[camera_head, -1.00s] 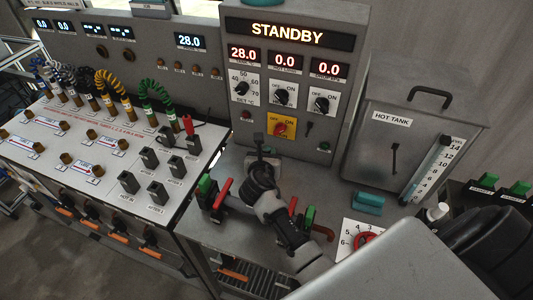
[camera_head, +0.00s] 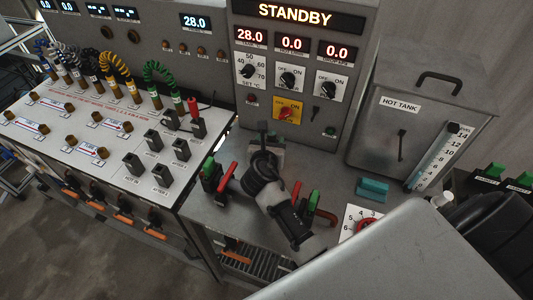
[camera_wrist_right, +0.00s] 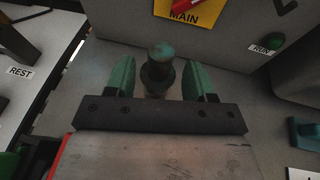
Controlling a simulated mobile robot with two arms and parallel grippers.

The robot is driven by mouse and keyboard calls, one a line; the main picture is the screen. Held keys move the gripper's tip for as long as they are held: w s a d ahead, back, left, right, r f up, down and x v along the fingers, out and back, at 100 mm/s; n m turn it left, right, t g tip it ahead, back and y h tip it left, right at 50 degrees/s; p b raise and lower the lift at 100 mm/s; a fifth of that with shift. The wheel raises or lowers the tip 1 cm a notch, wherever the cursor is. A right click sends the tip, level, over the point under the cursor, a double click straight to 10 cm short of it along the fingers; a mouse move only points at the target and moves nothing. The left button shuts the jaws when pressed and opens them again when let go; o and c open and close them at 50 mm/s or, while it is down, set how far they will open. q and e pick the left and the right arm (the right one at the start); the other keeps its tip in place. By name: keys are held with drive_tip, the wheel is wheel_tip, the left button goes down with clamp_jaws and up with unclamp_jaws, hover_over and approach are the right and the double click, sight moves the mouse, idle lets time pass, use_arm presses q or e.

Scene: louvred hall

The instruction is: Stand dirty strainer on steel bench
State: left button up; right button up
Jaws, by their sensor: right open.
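My right gripper (camera_head: 265,146) is low over the steel bench (camera_head: 208,212), pointing at the control panel. In the right wrist view its two green fingers (camera_wrist_right: 158,68) are open. Between them stands a dark, upright piece with a round greenish knob and a flanged neck (camera_wrist_right: 160,52), which I take to be the strainer. Gaps show on both sides of the knob, and neither finger visibly touches it. Its lower part is hidden behind the gripper's black bar, so I cannot tell how its base rests. My left gripper is out of view.
The control panel (camera_head: 292,75) reading STANDBY rises right behind the gripper. Red and green handles flank my wrist. A teal block (camera_head: 372,190) and the hot tank (camera_head: 412,125) stand to the right. A white bench with plugs and hoses (camera_head: 85,135) lies left.

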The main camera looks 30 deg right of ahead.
drive_tip(key=v, duration=0.9)
drive_tip(key=shift+b, duration=0.45)
drive_tip(key=shift+s+a, duration=0.1)
drive_tip(key=shift+a, duration=0.05)
